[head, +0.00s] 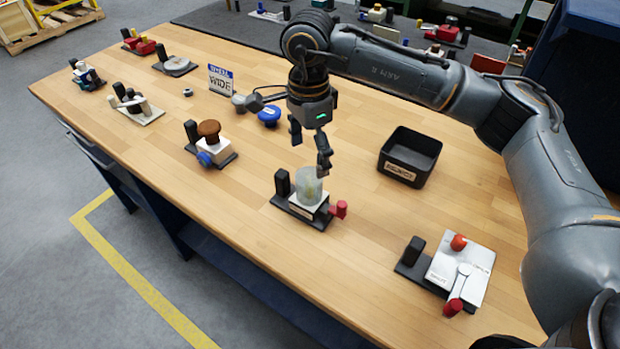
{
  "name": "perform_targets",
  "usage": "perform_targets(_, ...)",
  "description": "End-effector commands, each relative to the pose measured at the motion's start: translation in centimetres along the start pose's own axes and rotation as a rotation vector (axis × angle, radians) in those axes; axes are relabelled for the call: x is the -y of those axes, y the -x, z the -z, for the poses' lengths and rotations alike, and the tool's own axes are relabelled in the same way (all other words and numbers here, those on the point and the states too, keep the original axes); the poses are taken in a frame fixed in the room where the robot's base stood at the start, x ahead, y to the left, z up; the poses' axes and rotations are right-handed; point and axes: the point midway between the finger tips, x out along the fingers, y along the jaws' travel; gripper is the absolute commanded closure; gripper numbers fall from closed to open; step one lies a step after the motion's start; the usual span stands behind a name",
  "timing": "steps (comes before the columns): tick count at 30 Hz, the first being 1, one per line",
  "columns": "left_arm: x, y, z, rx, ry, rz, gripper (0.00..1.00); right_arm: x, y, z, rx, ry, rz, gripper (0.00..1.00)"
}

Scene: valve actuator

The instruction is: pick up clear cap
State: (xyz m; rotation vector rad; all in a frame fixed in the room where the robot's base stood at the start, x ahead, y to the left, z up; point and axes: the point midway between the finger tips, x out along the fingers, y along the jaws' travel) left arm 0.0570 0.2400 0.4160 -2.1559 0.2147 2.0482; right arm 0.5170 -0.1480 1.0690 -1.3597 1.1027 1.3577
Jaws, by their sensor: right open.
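The clear cap (309,186) is a translucent, cup-like cover. It sits upright on a white block on a dark base plate (301,213), in the middle of the table. A black post (282,183) stands to its left and a red knob (339,209) sticks out to its right. My right gripper (310,152) hangs over the cap with fingers pointing down. It is open, with one finger near the cap's right upper side; whether it touches cannot be told. My left gripper does not show.
A black bin (409,157) stands right of the cap. A white valve unit with red knobs (461,271) lies at the front right. A brown-knobbed unit (209,141) stands to the left, and a blue knob (269,116) lies behind. The front middle wood is clear.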

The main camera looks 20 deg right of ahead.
Motion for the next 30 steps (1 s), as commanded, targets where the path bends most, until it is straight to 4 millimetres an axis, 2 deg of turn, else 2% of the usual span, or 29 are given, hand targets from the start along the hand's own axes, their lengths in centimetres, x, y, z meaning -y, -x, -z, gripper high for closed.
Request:
perform_targets(4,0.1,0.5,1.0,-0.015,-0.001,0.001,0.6,0.0,-1.8,0.0,0.0,0.0,-0.002,0.18)
perform_targets(8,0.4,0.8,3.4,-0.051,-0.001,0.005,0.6,0.0,-2.5,0.0,0.0,0.0,0.0,0.18)
perform_targets(12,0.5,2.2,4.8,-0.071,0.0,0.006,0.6,-0.3,-4.1,0.2,-0.001,0.0,-0.004,0.18)
perform_targets(18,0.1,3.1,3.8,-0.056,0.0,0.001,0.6,-0.2,-6.9,0.2,0.0,0.0,-0.001,0.18)
perform_targets(23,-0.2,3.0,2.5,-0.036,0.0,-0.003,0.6,-0.2,-7.6,0.2,0.0,0.001,0.001,0.18)
perform_targets(27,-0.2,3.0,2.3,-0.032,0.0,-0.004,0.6,-0.2,-7.5,0.2,0.0,0.001,0.001,0.18)
perform_targets(30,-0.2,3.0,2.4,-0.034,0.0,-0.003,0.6,-0.2,-7.5,0.2,0.0,0.001,0.001,0.38)
